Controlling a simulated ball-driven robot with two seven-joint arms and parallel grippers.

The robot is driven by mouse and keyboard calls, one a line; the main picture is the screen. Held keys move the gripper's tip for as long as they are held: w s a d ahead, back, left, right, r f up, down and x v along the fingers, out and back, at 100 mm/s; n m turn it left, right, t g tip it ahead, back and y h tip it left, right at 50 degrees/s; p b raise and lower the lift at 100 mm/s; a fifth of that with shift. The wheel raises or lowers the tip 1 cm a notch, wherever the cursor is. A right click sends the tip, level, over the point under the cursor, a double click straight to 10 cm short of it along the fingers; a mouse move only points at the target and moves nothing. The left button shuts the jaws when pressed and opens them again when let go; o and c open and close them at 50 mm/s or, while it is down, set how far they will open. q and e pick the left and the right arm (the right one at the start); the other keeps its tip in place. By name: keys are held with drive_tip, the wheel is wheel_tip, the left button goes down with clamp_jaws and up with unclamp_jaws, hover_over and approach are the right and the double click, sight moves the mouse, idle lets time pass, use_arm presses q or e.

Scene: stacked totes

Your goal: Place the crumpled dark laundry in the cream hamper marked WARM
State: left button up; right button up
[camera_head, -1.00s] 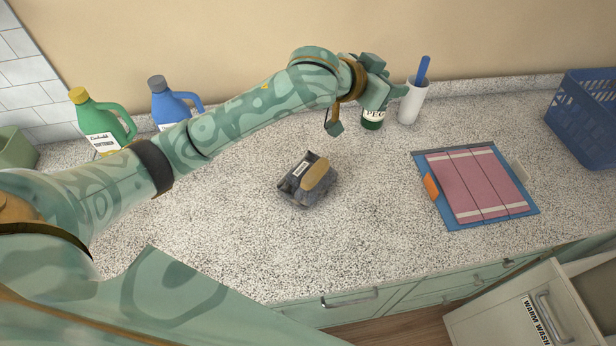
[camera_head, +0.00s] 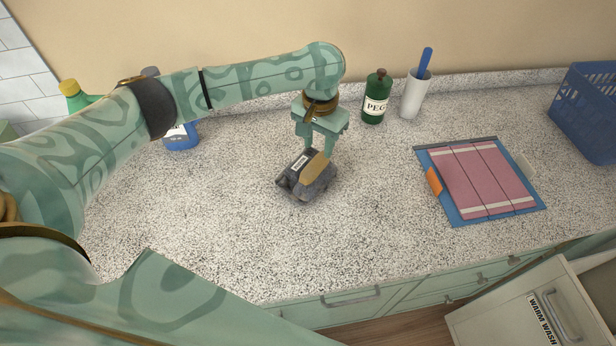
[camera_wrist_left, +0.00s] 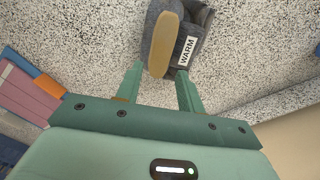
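The crumpled dark laundry (camera_head: 296,187) is a small dark grey bundle with a tan patch and a white label, lying on the speckled counter. In the left wrist view the laundry (camera_wrist_left: 204,22) shows a label reading WARM. My left gripper (camera_head: 319,152) points down at the bundle's far edge. In the left wrist view its two fingers (camera_wrist_left: 158,78) are apart, with the bundle just beyond their tips; I cannot tell whether they touch it. The cream hamper (camera_head: 491,318), marked WARM WASH, stands at the lower right, below the counter's front edge. My right gripper is out of view.
A green PEGS bottle (camera_head: 375,100) and a white cup (camera_head: 412,98) with a blue handle stand behind, right of the gripper. A blue board with folded pink cloth (camera_head: 482,182) lies right. A blue basket (camera_head: 588,115) stands far right. The counter's front middle is clear.

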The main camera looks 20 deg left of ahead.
sight(315, 164)
use_arm(q)
wheel_tip(315, 164, down, 2)
drive_tip(key=f+b, duration=0.2)
drive_tip(key=f, duration=0.1)
drive_tip(key=f+b, duration=0.1)
drive_tip(key=f, duration=0.1)
drive_tip(key=shift+s+a+f, duration=0.15)
drive_tip(key=shift+s+f, duration=0.05)
drive_tip(key=shift+s, duration=0.15)
drive_tip(key=shift+r, duration=0.15)
drive_tip(key=shift+c, duration=0.6)
clamp_jaws()
idle(0.4)
